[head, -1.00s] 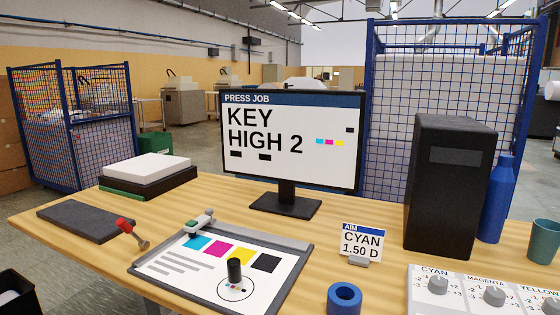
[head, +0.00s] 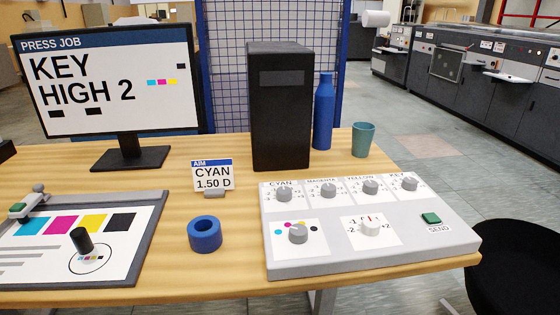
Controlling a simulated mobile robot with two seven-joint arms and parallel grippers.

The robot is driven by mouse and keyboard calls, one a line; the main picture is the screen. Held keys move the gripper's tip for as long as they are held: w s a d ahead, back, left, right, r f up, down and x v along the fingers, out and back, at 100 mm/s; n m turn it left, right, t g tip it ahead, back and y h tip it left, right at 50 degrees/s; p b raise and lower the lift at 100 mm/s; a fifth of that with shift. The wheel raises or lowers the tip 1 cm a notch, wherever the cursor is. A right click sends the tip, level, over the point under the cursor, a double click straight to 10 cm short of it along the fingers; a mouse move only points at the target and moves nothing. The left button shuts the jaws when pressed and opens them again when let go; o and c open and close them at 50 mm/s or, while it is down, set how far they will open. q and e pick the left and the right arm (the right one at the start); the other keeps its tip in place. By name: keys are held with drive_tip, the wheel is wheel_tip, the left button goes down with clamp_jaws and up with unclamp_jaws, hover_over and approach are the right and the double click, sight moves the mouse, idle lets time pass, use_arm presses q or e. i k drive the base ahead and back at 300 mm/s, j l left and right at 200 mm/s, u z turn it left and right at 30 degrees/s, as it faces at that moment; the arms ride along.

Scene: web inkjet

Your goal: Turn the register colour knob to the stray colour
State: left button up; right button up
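The register colour knob (head: 298,234) is a grey knob at the lower left of the white control panel (head: 375,258), with coloured dots around it and a black dot on its right. I cannot tell surely which dot its pointer faces. A paler knob (head: 370,229) with a -2 to +2 scale sits to its right. The monitor (head: 110,85) reads PRESS JOB, KEY HIGH 2, with cyan, magenta and yellow patches in a row and a black patch higher to their right. Neither of my grippers is in view.
Grey knobs marked cyan (head: 284,194), magenta (head: 328,190), yellow (head: 370,187) and key (head: 410,184) line the panel's back. A green SEND button (head: 431,218) is at right. A blue ring (head: 205,248), AIM card (head: 213,175) and loupe (head: 83,240) stand to the left.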

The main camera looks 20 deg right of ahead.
sight(299, 233)
drive_tip(key=z, duration=1.25)
